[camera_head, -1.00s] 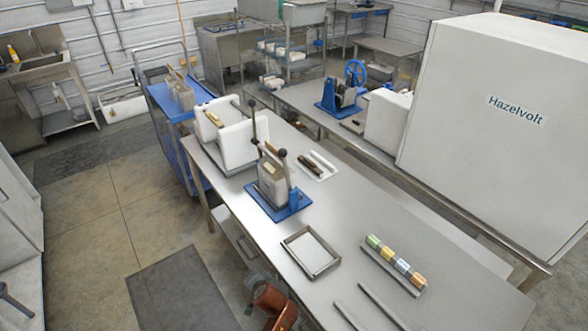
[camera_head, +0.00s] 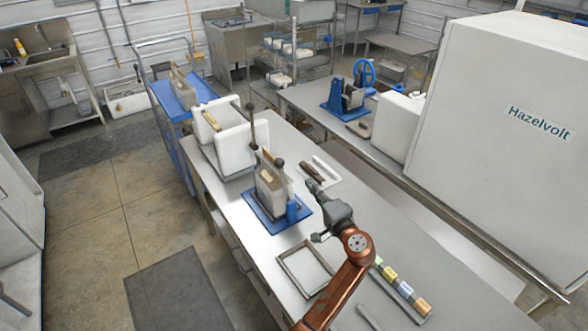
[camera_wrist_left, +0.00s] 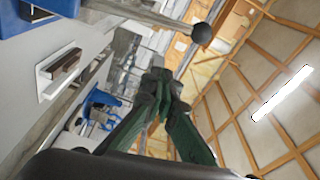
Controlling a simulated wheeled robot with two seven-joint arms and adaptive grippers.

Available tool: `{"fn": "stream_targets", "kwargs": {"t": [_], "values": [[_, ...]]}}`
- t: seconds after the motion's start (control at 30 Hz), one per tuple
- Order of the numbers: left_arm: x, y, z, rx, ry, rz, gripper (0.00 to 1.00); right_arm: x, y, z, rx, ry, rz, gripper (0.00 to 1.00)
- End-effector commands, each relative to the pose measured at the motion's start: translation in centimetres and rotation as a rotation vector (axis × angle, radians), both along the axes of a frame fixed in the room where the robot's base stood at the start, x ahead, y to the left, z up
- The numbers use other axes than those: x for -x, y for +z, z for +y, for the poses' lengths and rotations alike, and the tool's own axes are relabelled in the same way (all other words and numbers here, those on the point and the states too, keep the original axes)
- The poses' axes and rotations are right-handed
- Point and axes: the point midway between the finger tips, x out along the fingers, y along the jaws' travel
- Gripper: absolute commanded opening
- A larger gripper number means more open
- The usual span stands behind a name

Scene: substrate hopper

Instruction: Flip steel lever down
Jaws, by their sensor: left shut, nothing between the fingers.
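The press-like device (camera_head: 272,186) stands on a blue base plate (camera_head: 273,222) on the steel table. A tall steel lever with a black ball end (camera_head: 249,107) rises upright from it. A second, lower black ball (camera_head: 279,163) sits near its top. In the left wrist view a steel rod with a dark ball (camera_wrist_left: 202,33) crosses the top; I cannot tell which of the two it is. My left gripper (camera_head: 310,184) is just right of the device, apart from it, shut and empty. Its closed fingers (camera_wrist_left: 160,82) show in the left wrist view. My right gripper is not in view.
An empty shallow tray (camera_head: 287,266) lies in front of the device. A rack of coloured blocks (camera_head: 405,289) is to the right. A white container (camera_head: 236,148) stands behind the device. A white tray with dark pieces (camera_head: 331,166) lies behind my gripper.

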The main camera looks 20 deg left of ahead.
Motion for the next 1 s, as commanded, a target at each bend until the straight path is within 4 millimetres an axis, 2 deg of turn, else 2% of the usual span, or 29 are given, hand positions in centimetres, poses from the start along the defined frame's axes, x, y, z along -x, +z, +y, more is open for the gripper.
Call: {"fn": "stream_targets", "kwargs": {"t": [0.27,0.47,0.57,1.0], "values": [[-0.2,0.4,-0.4,-0.013,-0.001,-0.002,0.00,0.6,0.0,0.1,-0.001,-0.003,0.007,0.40],[-0.5,0.5,0.2,-0.013,-0.001,-0.002,0.00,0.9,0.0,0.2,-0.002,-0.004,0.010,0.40],[-1.3,0.6,1.1,-0.013,-0.001,-0.004,0.00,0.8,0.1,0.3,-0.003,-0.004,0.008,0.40],[-6.4,0.7,7.9,-0.012,0.000,-0.002,0.00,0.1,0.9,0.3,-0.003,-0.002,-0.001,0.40]]}}
